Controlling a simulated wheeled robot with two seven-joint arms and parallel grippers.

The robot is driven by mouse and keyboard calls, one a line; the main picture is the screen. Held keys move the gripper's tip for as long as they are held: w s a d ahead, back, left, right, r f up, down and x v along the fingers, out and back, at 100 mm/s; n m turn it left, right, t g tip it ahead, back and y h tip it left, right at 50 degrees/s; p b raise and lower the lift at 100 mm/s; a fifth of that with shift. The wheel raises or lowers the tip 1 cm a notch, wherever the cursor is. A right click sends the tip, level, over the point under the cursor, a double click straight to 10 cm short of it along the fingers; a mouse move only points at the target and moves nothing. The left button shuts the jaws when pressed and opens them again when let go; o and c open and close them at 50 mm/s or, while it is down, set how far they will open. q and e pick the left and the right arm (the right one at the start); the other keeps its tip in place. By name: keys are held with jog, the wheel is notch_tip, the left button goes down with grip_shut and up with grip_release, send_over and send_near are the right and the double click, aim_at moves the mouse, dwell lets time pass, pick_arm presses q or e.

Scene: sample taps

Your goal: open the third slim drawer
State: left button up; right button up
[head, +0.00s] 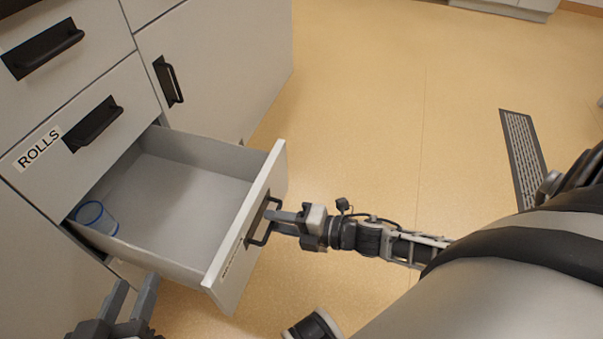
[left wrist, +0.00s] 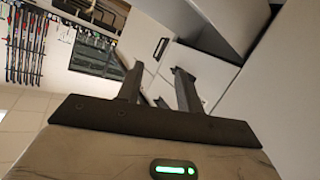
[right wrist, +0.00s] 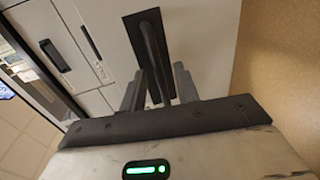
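A grey drawer (head: 185,180) stands pulled well out of the cabinet, below the drawer labelled ROLLS (head: 75,135). Its front carries a dark bar handle (head: 258,222) and a small label too slanted to read. The handle also shows in the right wrist view (right wrist: 153,40). A clear cup with a blue rim (head: 97,217) lies inside the drawer. My left gripper (head: 132,292) is open and empty, below the drawer's near side.
Another shut drawer with a dark handle (head: 43,49) is above ROLLS. A shut cabinet door with an upright handle (head: 168,80) stands to the right. The floor (head: 400,110) is clear around a dark floor grate (head: 523,155).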

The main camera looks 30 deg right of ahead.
pick_arm(q)
jog(key=shift+r, duration=0.1)
